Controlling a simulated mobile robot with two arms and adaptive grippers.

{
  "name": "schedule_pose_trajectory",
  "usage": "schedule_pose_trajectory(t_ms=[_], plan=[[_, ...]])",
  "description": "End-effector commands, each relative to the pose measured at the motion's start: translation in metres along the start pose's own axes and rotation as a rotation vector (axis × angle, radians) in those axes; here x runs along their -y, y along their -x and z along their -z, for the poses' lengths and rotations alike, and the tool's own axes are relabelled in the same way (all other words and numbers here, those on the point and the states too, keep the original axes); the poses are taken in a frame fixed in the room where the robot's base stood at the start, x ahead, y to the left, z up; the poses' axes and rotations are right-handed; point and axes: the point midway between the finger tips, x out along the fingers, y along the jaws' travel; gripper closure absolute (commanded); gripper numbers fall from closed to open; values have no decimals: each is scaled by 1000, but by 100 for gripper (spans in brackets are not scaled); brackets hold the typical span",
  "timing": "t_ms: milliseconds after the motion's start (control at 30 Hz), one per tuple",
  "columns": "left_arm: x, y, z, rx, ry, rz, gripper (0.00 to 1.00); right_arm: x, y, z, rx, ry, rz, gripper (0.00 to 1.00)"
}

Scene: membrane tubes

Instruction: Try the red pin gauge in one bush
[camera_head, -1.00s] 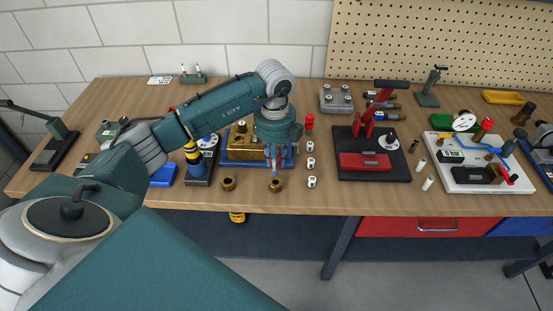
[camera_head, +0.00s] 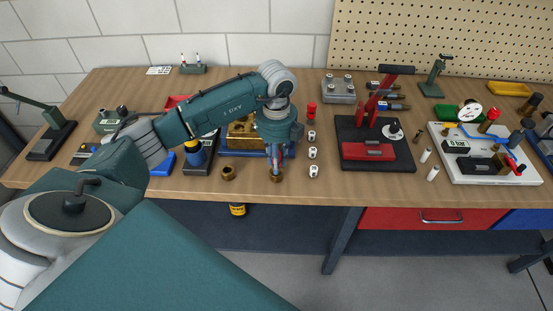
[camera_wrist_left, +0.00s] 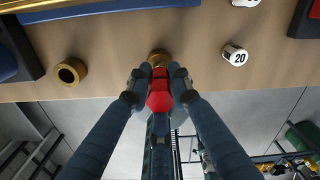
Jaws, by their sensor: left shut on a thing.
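My left gripper (camera_head: 275,160) points down over the front edge area of the table. In the left wrist view its fingers (camera_wrist_left: 160,92) are shut on the red pin gauge (camera_wrist_left: 160,100), whose red top shows between them. A brass bush (camera_head: 276,178) stands right under the fingertips; it is partly hidden behind the gripper in the wrist view (camera_wrist_left: 158,57). I cannot tell whether the pin's tip is inside its bore. A second brass bush (camera_head: 228,173) stands to the left, its open bore showing in the wrist view (camera_wrist_left: 70,72). My right gripper is out of view.
Several white numbered pieces (camera_head: 313,153) stand in a row right of the gripper, with a red-topped piece (camera_head: 311,110) behind. A blue fixture with a brass block (camera_head: 240,135) is behind the gripper. A red toggle press (camera_head: 368,151) stands right. The table's front edge is close.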

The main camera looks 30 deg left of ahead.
Motion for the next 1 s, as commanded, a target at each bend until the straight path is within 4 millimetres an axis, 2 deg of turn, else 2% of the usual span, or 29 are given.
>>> schedule_pose_trajectory(t_ms=[1000], plan=[[0,-1,0,0,0,1,100,7,0,1,-2,1,8,60]])
